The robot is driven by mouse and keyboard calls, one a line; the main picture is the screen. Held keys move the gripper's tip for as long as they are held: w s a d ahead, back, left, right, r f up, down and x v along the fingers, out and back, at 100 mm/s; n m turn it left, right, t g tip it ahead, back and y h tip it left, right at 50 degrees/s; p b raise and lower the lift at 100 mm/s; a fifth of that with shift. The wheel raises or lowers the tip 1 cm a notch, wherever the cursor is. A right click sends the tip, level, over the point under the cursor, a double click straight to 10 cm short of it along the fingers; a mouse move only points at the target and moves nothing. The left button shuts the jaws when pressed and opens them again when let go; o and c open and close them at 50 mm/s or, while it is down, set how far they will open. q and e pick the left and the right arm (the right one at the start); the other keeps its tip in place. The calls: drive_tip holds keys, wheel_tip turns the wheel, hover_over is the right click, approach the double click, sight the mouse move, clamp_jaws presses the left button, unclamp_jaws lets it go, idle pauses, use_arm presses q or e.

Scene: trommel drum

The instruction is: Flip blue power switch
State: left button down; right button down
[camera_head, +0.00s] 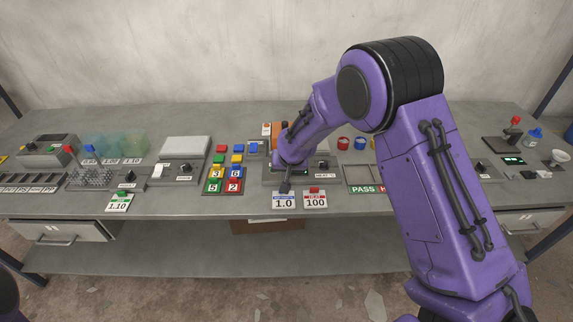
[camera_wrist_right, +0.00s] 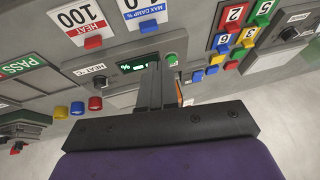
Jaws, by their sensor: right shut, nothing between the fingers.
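A small blue switch (camera_head: 253,148) in a grey frame sits on the bench console, left of my right arm. In the right wrist view, a blue piece (camera_wrist_right: 197,76) beside the coloured blocks seems to be the same switch. My right gripper (camera_head: 285,187) is shut and empty, pointing down in front of a small display panel. In the right wrist view its fingertips (camera_wrist_right: 155,64) are together, close to the green lit display (camera_wrist_right: 133,66) and a green knob (camera_wrist_right: 170,59). They are apart from the blue switch. My left gripper is not in view.
Numbered coloured blocks (camera_head: 222,179) stand left of the gripper. An orange piece (camera_head: 278,131) and red and blue pots (camera_head: 344,143) stand behind. My right arm covers part of the bench.

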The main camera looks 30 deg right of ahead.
drive_tip(key=shift+t, duration=0.5)
drive_tip(key=s+f, duration=0.1)
drive_tip(key=f, duration=0.1)
drive_tip(key=s+f, duration=0.1)
drive_tip(key=f, duration=0.1)
drive_tip(key=s+f+b, duration=0.1)
drive_tip(key=f, duration=0.2)
drive_tip(key=shift+a, duration=0.35)
drive_tip(key=s+f+g+h+b, duration=0.1)
drive_tip(key=s+f+b, duration=0.1)
drive_tip(key=s+f, duration=0.5)
drive_tip(key=s+f+m+g+b, duration=0.1)
drive_tip(key=s+f, duration=0.6)
drive_tip(key=s, duration=0.9)
drive_tip(key=s+f+g+h+b, duration=0.1)
drive_tip(key=s+f+b, duration=0.3)
drive_tip(key=s+f, duration=0.3)
drive_tip(key=s+d, duration=0.1)
drive_tip(key=s, duration=0.4)
drive_tip(key=shift+s+h, duration=0.25)
drive_tip(key=shift+h, duration=0.05)
